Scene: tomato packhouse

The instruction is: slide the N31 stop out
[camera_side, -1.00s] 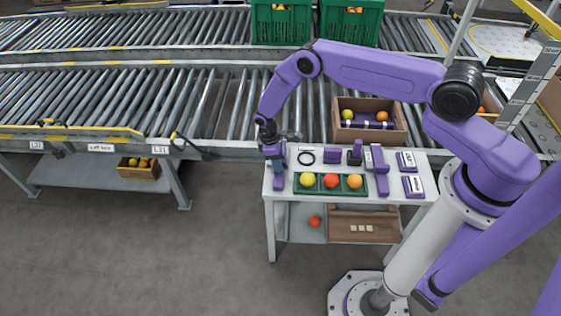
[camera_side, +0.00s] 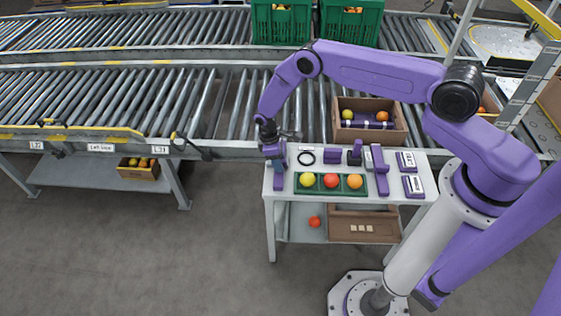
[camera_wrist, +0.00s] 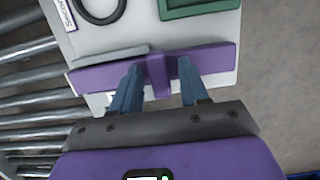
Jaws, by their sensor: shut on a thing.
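My gripper (camera_side: 277,162) is over the left end of the small white table. In the wrist view its two blue fingers (camera_wrist: 159,70) stand on either side of the raised rib of a purple bar (camera_wrist: 215,57), shut on it. The bar also shows in the side view (camera_side: 279,182); I cannot tell whether it touches the tabletop. No N31 mark is legible. Small labels on the conveyor's near rail look like L32 and L31 (camera_side: 160,149). A dark lever (camera_side: 192,149) with a yellow end sits beside the right-hand label.
The white table (camera_side: 291,160) holds a black ring (camera_side: 305,158), a green tray (camera_side: 343,190) with three fruits, and several purple tools. A cardboard box (camera_side: 370,134) with fruit is behind. The roller conveyor (camera_side: 110,100) runs along the back; open floor lies front left.

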